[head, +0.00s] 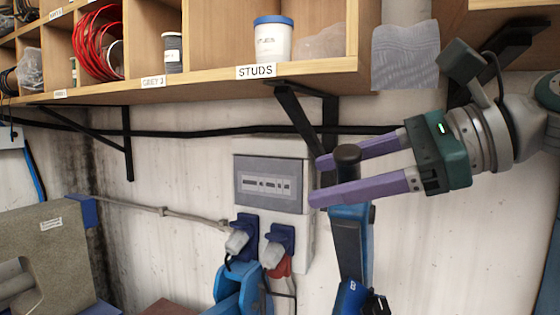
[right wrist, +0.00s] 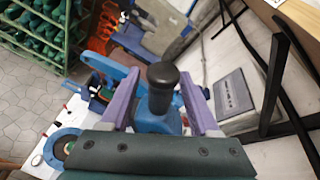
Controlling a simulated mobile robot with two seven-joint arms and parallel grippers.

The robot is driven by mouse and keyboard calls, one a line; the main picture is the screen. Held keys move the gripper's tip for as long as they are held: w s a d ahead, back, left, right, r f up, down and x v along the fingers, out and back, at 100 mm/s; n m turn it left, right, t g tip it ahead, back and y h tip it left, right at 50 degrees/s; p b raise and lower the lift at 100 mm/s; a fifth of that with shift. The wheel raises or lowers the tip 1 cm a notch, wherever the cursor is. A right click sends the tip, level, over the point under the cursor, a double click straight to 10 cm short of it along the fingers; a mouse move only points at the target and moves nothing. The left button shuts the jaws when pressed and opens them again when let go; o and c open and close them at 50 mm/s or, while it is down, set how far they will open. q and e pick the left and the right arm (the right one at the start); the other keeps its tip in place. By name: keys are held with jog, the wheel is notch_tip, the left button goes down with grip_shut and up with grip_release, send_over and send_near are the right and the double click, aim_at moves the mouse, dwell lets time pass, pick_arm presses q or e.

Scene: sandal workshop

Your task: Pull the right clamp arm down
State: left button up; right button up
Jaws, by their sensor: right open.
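The right clamp arm is a blue lever with a black knob (head: 347,155) at its top, standing upright in the head view. My right gripper (head: 317,181) comes in from the right with its two purple fingers apart, one on each side of the knob. In the right wrist view the black knob (right wrist: 162,76) sits between the open fingers (right wrist: 160,90), with blue lever parts below it. I cannot tell whether either finger touches it. My left gripper is in neither view.
A wooden shelf (head: 200,83) with a studs tub (head: 272,42) hangs above, held by black brackets (head: 300,110). A grey electrical box (head: 270,184) with plugs is on the wall behind. A beige machine (head: 48,255) stands at left. A green rack (right wrist: 40,35) shows in the wrist view.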

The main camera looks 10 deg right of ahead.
jog(key=shift+x, duration=1)
jog(key=shift+c, duration=0.4)
grip_shut()
